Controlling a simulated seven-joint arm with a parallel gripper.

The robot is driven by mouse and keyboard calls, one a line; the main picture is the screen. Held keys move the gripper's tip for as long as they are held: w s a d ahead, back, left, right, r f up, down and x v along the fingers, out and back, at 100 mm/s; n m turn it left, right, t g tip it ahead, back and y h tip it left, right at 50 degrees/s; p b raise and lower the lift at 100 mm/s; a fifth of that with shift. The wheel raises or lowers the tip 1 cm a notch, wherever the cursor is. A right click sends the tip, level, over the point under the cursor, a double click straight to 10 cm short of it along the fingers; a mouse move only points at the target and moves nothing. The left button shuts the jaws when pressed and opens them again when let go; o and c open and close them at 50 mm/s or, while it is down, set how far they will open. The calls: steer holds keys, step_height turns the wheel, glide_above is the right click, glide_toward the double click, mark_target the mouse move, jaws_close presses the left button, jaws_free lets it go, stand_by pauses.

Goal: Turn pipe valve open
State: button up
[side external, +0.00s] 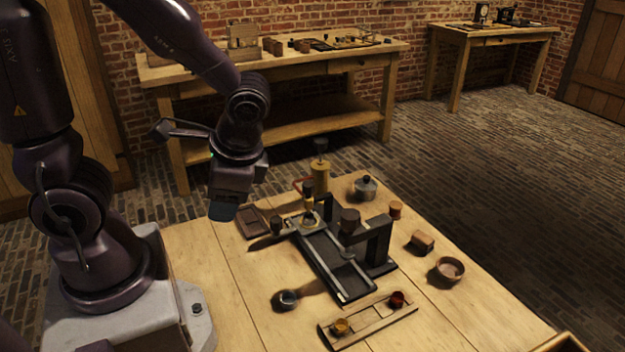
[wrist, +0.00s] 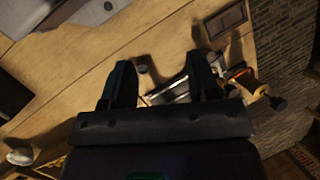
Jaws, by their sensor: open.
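A brass upright fitting (side external: 320,178) with a dark knob on top and a thin copper-red pipe (side external: 302,186) stands at the table's far edge; it looks like the pipe valve, but I cannot tell its setting. In the wrist view the brass fitting (wrist: 245,79) lies right of my fingers, with a dark knob (wrist: 278,103) beyond it. My gripper (side external: 222,212) hangs above the table's left edge, to the left of the fitting and apart from it. In the wrist view my gripper (wrist: 160,82) has its two fingers spread with nothing held between them.
A dark metal frame (side external: 378,240) with rails stands mid-table. A dark tray (side external: 252,222), a lidded pot (side external: 365,187), a round bowl (side external: 449,269), a wooden block (side external: 421,241) and a wooden rack (side external: 368,322) with small cups surround it. The front left tabletop is mostly clear.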

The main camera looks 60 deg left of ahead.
steer(key=s+a+f+m+g+y, duration=0.2)
steer(key=a+f+m+g+y, duration=0.1)
steer(key=a+f+m+y, duration=0.25)
steer(key=m+t, duration=2)
steer(key=t, duration=0.1)
glide_toward(308, 190)
steer(key=x, duration=1.3)
steer(key=shift+a+r+y, duration=0.3)
steer(key=shift+a+y, duration=0.1)
steer(key=shift+y, duration=0.05)
steer(key=shift+s, duration=0.15)
steer(key=c, duration=0.9)
